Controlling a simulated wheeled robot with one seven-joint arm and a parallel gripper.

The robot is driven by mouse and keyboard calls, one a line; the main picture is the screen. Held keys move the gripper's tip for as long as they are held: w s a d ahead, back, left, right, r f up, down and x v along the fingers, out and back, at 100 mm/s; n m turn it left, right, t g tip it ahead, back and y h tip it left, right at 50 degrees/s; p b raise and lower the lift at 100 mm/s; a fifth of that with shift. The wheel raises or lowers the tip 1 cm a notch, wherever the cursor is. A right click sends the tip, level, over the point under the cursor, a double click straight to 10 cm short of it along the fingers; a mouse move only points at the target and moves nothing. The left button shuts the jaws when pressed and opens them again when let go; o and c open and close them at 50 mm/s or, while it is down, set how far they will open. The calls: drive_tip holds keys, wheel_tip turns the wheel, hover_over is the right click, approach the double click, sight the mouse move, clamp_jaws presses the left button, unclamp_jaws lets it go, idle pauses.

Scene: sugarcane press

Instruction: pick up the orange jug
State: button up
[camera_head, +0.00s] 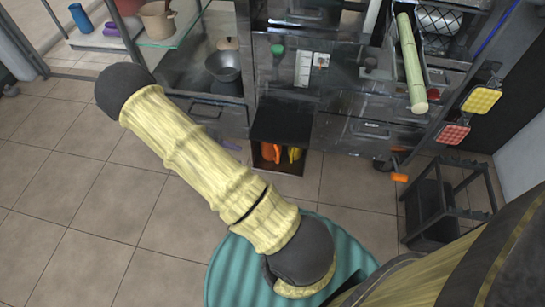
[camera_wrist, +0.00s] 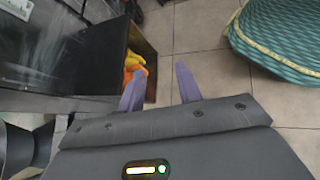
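The orange jug (camera_head: 268,152) stands inside a low open compartment of the press cabinet, with a yellow item (camera_head: 294,154) to its right. In the wrist view the orange jug (camera_wrist: 129,74) shows only partly, behind my left finger and beside the yellow item (camera_wrist: 136,60). My gripper (camera_wrist: 159,70) is open, its two purple fingers apart with only floor tiles seen between them. It is in front of the compartment's opening and holds nothing. In the head view my arm hides most of the gripper.
The dark cabinet (camera_wrist: 70,60) walls and top frame the compartment (camera_head: 285,168) closely. A black rack (camera_head: 430,205) stands on the floor at right. A sugarcane stalk (camera_head: 410,65) lies on the press above. Tiled floor (camera_head: 80,200) at left is clear.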

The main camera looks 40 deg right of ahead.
drive_tip(key=w+d+f+n+t+h+b, duration=0.1)
drive_tip(key=w+f+n+h+b, duration=0.1)
drive_tip(key=f+b, duration=0.5)
drive_tip(key=w+d+f+n+t+h+b, duration=0.1)
drive_tip(key=f+n+h+b, duration=0.3)
drive_tip(key=f, duration=1.4)
drive_tip(key=w+h+b, duration=0.1)
drive_tip(key=h+b, duration=0.1)
drive_tip(key=b, duration=0.2)
drive_tip(key=shift+w+d+f+n+t+b, duration=0.3)
drive_tip(key=shift+w+d+t, duration=0.05)
drive_tip(key=shift+d+t, duration=0.05)
drive_tip(key=shift+d, duration=0.15)
drive_tip(key=b, duration=0.5)
approach(276, 161)
drive_tip(key=d, duration=0.3)
drive_tip(key=d+f, duration=0.1)
drive_tip(key=d, duration=0.1)
drive_tip(key=shift+s, duration=0.35)
drive_tip(key=shift+d+r, duration=0.2)
drive_tip(key=shift+d, duration=0.05)
